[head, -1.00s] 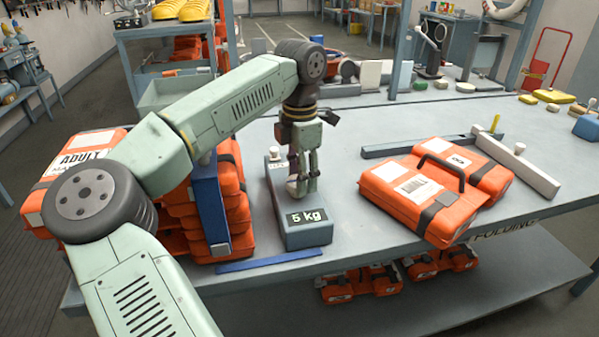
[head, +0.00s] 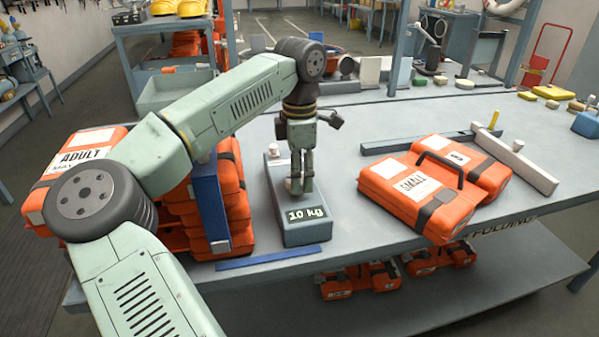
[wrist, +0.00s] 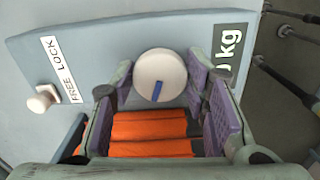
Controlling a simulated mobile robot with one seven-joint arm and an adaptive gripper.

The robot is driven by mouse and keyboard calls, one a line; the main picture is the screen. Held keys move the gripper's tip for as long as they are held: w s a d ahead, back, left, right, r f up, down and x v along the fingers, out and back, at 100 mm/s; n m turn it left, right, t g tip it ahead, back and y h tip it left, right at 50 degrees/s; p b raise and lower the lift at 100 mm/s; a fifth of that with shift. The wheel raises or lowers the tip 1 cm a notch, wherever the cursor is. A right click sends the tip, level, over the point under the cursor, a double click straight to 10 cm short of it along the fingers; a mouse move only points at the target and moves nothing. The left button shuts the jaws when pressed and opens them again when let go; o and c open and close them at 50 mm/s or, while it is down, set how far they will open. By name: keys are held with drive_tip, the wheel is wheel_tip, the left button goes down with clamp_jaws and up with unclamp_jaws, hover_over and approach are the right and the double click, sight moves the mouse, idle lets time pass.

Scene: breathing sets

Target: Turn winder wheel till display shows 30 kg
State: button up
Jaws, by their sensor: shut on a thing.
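The winder is a grey-blue box (head: 307,236) on the bench, with a display (head: 306,215) reading 10 kg. In the wrist view the display (wrist: 229,52) is partly hidden by a finger. The winder wheel (wrist: 160,75) is a round white knob with a blue mark, which points down and slightly left in the picture. My gripper (head: 299,187) points down over the box and is shut on the wheel, one finger on each side. A small white lock knob (wrist: 42,99) stands beside a FREE LOCK label (wrist: 60,70).
Orange packs (head: 408,192) lie right of the winder, by a grey L-shaped rail (head: 515,160). A blue upright (head: 209,205) and stacked orange packs stand close on the left. A blue strip (head: 268,259) lies in front. Bench between winder and right packs is clear.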

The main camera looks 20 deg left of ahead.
drive_tip(key=o, duration=1.1)
drive_tip(key=shift+o, duration=0.2)
drive_tip(key=shift+r, duration=0.15)
wheel_tip(320, 180, up, 12)
